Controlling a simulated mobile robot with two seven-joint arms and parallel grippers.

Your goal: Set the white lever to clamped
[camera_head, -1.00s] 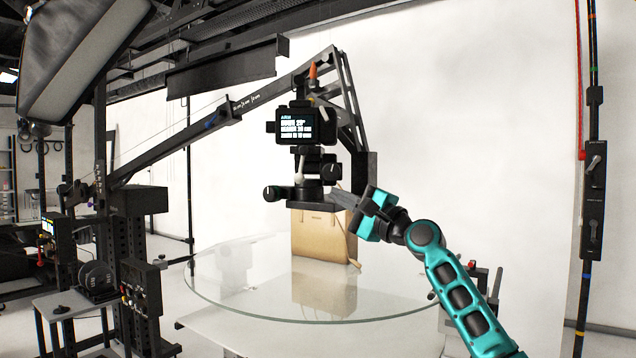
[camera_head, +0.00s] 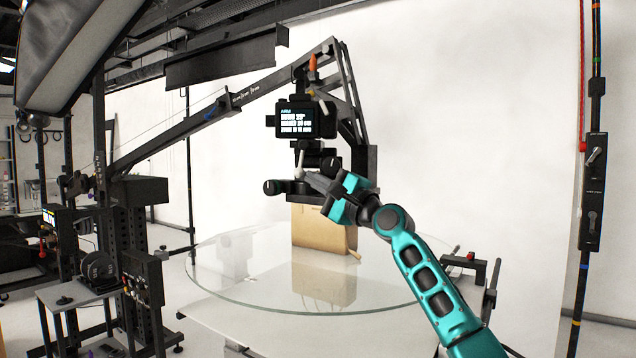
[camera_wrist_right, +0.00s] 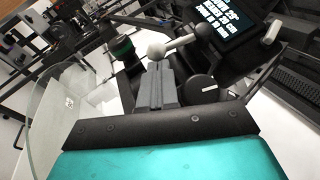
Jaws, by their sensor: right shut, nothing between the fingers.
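The white lever (camera_head: 300,162) is a short pale rod on the camera head below the screen, standing nearly upright in the head view. In the right wrist view, the white lever (camera_wrist_right: 180,42) shows a round knob at its near end and a dark pivot at its far end. My right gripper (camera_head: 308,176) is shut and empty, with its tips at the lever's lower end. In the wrist view, the right gripper's fingertips (camera_wrist_right: 159,66) are just below the knob; I cannot tell whether they touch it. My left gripper is not in view.
The camera with its lit screen (camera_head: 307,120) hangs from a black crane arm (camera_head: 225,104) above a round glass turntable (camera_head: 230,275). A tan bag (camera_head: 318,232) stands on the glass below the camera head. A dark knob (camera_wrist_right: 198,90) lies right of the fingers.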

